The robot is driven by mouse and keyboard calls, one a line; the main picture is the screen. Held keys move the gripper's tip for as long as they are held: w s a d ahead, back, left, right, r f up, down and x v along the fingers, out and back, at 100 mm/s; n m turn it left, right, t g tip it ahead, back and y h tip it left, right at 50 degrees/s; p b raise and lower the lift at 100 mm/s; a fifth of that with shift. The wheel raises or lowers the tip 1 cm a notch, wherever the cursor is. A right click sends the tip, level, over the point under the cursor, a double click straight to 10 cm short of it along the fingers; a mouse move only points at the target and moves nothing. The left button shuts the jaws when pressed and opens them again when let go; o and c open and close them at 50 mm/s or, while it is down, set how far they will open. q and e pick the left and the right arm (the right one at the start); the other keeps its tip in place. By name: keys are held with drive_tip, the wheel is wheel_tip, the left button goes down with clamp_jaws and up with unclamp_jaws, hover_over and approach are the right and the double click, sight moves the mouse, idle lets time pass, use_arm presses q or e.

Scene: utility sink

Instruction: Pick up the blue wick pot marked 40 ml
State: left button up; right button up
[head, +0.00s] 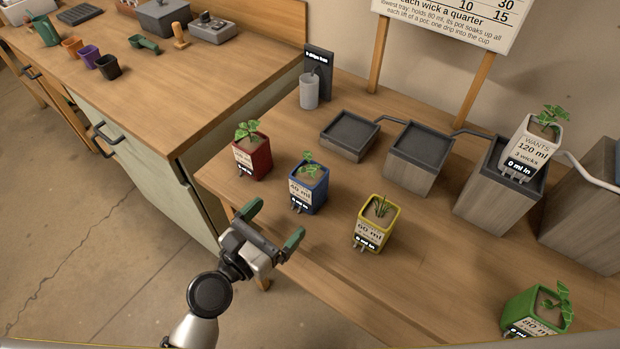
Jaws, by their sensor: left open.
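The blue wick pot (309,190) stands upright on the wooden bench with a small green plant in it. Its label reads 40 ml, and a dark tag below reads 0 ml in. My left gripper (272,226) is open and empty, with green fingertips. In the picture it is just below and to the left of the blue pot, apart from it, near the bench's front edge. My right gripper is not in view.
A red pot (251,157) stands left of the blue pot, and a yellow pot (377,222) stands right of it. A green pot (537,312) is at lower right. Dark trays (350,137) step up behind; a white pot (537,140) sits on one. A grey cup (309,91) stands at the back.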

sight(299, 192)
use_arm(q)
drive_tip(key=shift+n, duration=0.5)
drive_tip(key=x, duration=0.5)
drive_tip(key=shift+w+r+p, duration=0.15)
drive_tip(key=shift+r+p, duration=0.1)
drive_tip(key=shift+p, duration=0.15)
drive_tip(key=x, duration=0.5)
drive_tip(key=shift+w+d+f+p, duration=0.1)
drive_tip(key=shift+w+d+p, duration=0.15)
drive_tip(key=shift+w+p, duration=0.05)
drive_tip(key=c, duration=1.1)
